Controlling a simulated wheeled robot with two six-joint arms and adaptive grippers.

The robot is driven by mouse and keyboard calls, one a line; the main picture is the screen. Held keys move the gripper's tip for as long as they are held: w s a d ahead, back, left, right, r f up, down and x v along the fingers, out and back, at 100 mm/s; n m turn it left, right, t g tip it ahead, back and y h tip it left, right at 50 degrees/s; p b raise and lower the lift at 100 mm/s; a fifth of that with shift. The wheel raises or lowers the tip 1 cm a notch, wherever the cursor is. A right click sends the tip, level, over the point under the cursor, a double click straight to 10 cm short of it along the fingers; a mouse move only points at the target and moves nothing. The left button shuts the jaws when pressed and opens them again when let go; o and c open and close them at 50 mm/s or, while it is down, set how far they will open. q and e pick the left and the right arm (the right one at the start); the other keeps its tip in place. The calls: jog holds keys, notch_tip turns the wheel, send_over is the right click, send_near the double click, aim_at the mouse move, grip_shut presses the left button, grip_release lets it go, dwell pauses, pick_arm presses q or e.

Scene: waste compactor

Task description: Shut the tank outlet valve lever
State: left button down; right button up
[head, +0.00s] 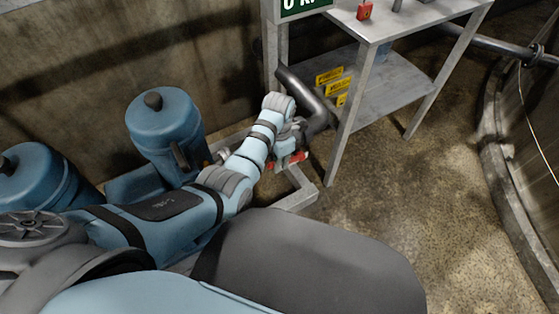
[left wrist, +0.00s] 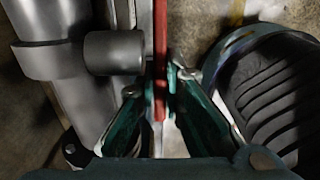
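The red valve lever (head: 299,157) shows low beside the dark pipe, under the left end of the metal table in the head view. In the left wrist view the lever (left wrist: 161,55) is a long red bar running down from the top edge, its end between my fingers. My left gripper (head: 285,161) is at the lever, partly hidden by my wrist. In the left wrist view its green fingers (left wrist: 160,88) converge closely on both sides of the lever and appear shut on it. My right gripper is not in view.
A dark bent pipe (head: 309,93) runs beside my wrist. The metal table (head: 385,112) has a lower shelf with yellow labels (head: 329,76). A blue tank (head: 164,127) stands left of my forearm. The floor (head: 420,200) at right is clear.

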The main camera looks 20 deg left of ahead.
pick_arm(q)
jog(key=shift+w+d+r+g+y+b, duration=0.2)
jog(key=shift+r+g+y+b, duration=0.15)
jog(key=shift+b, duration=0.3)
jog(key=shift+r, duration=0.15)
jog(key=c, duration=1.7)
grip_release()
jog(key=r, duration=0.7)
jog(key=shift+w+d+r, duration=0.2)
jog(key=shift+w+d, duration=0.05)
jog(key=shift+w, duration=0.1)
